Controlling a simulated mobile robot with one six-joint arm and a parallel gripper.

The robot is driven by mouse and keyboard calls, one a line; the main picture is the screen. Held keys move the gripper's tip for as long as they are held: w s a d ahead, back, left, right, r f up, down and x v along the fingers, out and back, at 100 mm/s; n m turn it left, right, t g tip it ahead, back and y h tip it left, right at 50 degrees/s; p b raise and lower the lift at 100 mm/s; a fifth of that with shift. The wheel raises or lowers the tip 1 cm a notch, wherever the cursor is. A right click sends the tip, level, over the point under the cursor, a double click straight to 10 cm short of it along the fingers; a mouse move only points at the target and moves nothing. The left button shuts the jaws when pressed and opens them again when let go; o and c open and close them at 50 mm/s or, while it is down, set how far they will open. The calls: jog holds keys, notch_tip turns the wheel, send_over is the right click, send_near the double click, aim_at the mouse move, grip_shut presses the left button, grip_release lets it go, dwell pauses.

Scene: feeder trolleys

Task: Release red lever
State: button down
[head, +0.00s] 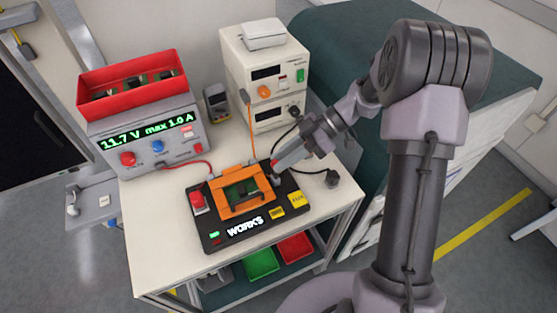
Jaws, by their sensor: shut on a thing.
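My gripper (277,171) is at the right rear edge of the black test fixture (213,240) on the white table. Its fingers are shut on a small red part, the red lever (274,163), of which only a bit shows at the fingertips. The fingers hide the rest of the lever, so its tilt cannot be told. A larger red block (197,202) sits at the fixture's left side, apart from my gripper. The orange frame (242,208) holds a green circuit board (243,190) in the fixture's middle. The fixture shows a lit "WORKS" sign (245,226).
A power supply (150,146) reading 11.7 V carries a red bin (131,76) of boards. Stacked white instruments (264,75) and a multimeter (216,103) stand behind. Cables cross the table near the fixture. Green (262,262) and red (294,247) trays sit below.

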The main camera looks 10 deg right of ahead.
jog(key=shift+d+f+y, duration=0.15)
jog(key=shift+d+y, duration=0.05)
jog(key=shift+y, duration=0.2)
dwell(0.3)
jog(key=c, duration=1.5)
grip_release()
jog(key=p+v, duration=0.3)
jog(key=v, duration=0.9)
jog(key=shift+w, duration=0.15)
